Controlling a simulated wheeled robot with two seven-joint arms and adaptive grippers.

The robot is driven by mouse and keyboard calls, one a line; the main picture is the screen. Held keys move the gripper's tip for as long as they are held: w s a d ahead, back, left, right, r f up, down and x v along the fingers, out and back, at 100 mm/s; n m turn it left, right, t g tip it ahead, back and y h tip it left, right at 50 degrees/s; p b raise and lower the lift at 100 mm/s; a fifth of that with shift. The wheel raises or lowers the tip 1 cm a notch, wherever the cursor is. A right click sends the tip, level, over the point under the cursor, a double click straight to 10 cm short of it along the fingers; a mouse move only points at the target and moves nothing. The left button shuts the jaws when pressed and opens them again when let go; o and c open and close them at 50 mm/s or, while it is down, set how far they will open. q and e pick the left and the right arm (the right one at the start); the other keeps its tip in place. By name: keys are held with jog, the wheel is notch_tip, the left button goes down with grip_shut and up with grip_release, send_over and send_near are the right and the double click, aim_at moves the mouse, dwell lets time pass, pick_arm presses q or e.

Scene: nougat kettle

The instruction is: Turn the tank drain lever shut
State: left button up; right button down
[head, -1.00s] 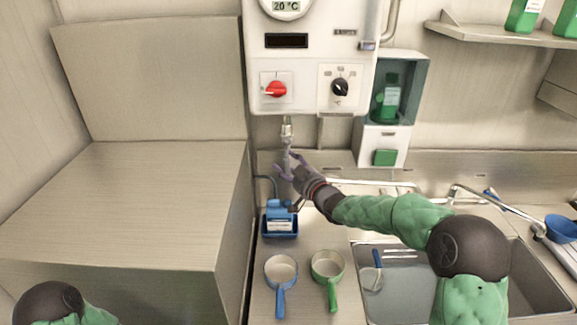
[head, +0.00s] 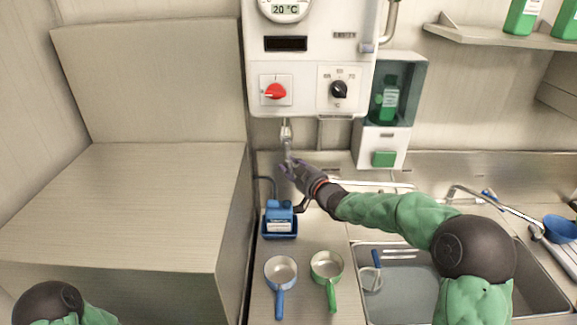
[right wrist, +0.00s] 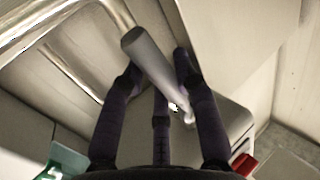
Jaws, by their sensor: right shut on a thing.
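The white tank (head: 305,70) hangs on the back wall. A metal drain outlet (head: 286,131) comes out of its underside, with a grey lever (head: 288,149) hanging below it. My right gripper (head: 289,168) is at the lower part of this lever. In the right wrist view the lever (right wrist: 154,64) runs slantwise between the dark fingers of my right gripper (right wrist: 157,85), which is shut on it. The fingers hide part of the lever. My left gripper is out of view; only a bit of my left arm shows at the bottom left.
A blue-handled pan (head: 281,271) and a green-handled pan (head: 327,266) are on the counter in front. The sink (head: 400,275) lies under my right arm. A large metal box (head: 125,200) fills the left.

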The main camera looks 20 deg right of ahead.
jog(key=s+d+r+n+g+h+p, duration=0.1)
jog(key=d+r+n+g+h+p, duration=0.1)
jog(key=d+r+n+g+h, duration=0.3)
jog(key=shift+s+d+r+n+g+h+p, duration=0.45)
jog(key=shift+r+n+h, duration=1.2)
jog(key=shift+n, duration=0.95)
jog(key=shift+d, duration=0.15)
jog(key=c, duration=0.9)
grip_release()
jog(key=shift+w, duration=0.1)
jog(key=shift+r, duration=0.1)
